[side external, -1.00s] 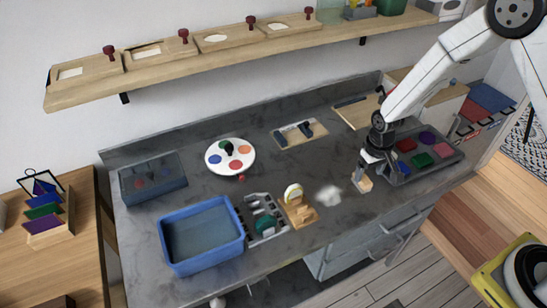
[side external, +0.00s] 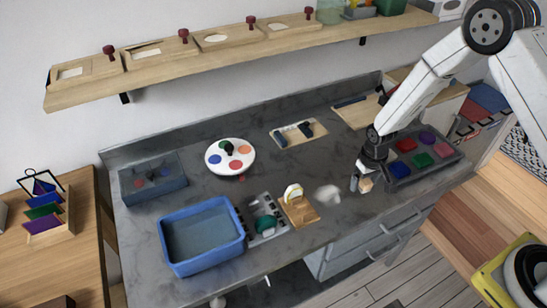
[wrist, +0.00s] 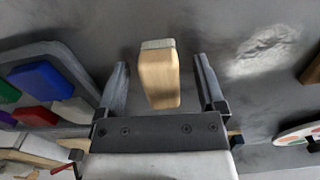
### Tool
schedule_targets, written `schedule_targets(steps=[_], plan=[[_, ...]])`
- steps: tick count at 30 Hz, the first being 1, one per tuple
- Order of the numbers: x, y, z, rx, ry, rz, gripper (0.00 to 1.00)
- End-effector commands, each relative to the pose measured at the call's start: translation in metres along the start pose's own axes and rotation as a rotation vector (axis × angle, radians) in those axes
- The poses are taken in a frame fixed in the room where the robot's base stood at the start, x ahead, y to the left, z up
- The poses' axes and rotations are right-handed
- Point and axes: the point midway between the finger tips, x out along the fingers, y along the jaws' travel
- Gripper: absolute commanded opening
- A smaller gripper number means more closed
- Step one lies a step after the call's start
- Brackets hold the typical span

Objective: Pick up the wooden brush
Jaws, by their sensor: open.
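The wooden brush (wrist: 158,80) shows in the wrist view as a pale wooden block with a grey-white band at its far end. It is between the two open fingers of my gripper (wrist: 162,85), with a gap on each side. In the side view the brush (side external: 366,185) stands near the front of the grey counter, partly hidden by my gripper (side external: 362,178). My gripper is low over it, pointing down, and the fingers do not appear to touch it.
A dark tray of coloured pads (side external: 437,167) lies close to the right of my gripper. A whitish patch (side external: 327,195) and a wooden stand (side external: 299,211) are to the left. A blue bin (side external: 240,236) and a round palette (side external: 215,168) are farther left.

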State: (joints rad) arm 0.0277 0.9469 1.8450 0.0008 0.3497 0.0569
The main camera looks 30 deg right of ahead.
Motion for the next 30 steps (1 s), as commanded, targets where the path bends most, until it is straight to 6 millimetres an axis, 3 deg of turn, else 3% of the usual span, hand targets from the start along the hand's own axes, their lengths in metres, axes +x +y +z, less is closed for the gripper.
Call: schedule_targets(steps=[1,2,9,10,23,30], plan=[[0.0,0.0,0.0,0.0,0.0,0.0,0.88],[0.0,0.0,0.0,0.0,0.0,0.0,0.82],[0.0,0.0,0.0,0.0,0.0,0.0,0.06],[0.0,0.0,0.0,0.0,0.0,0.0,0.0],[-0.003,0.0,0.0,0.0,0.001,0.0,0.0],[-0.019,0.0,-0.001,0.0,0.003,0.0,0.0]])
